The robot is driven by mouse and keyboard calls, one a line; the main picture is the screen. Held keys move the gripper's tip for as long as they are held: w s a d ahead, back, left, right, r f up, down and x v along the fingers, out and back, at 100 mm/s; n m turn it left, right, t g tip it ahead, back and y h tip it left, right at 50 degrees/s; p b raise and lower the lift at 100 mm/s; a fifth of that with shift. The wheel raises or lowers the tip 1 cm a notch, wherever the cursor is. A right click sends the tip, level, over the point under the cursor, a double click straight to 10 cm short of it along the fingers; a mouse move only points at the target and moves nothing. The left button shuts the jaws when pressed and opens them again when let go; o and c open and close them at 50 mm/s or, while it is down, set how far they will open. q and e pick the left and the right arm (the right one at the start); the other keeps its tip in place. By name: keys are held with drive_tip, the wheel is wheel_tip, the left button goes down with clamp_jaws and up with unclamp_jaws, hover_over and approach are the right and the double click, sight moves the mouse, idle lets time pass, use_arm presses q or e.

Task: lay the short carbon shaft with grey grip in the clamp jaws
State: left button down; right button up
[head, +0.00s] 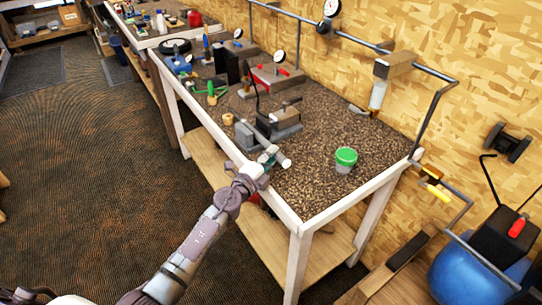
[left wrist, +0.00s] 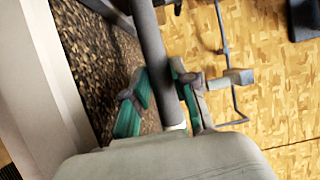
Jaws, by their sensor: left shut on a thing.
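My left gripper (head: 268,160) is at the front edge of the workbench, with its green fingertips closed around a shaft. In the left wrist view the gripper (left wrist: 160,92) has one finger on each side of the dark grey rod (left wrist: 152,50), which runs up out of the picture. In the head view the shaft with grey grip (head: 256,141) slants from its pale near end at the gripper up toward the grey clamp (head: 283,121). I cannot tell whether its far end lies in the jaws or only beside them. My right gripper is not in view.
A white tub with a green lid (head: 346,158) stands right of the gripper on the speckled bench top (head: 315,190). A dispenser (head: 379,92) hangs on the wooden wall. Gauges, a red-handled block (head: 275,78) and small tools crowd the far bench. The bench's near corner is clear.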

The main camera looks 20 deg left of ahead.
use_arm(q)
drive_tip(key=shift+f, duration=0.15)
drive_tip(key=c, duration=0.9)
unclamp_jaws()
drive_tip(key=shift+o, duration=0.2)
drive_tip(key=shift+s, duration=0.1)
drive_tip(key=v, duration=1.2)
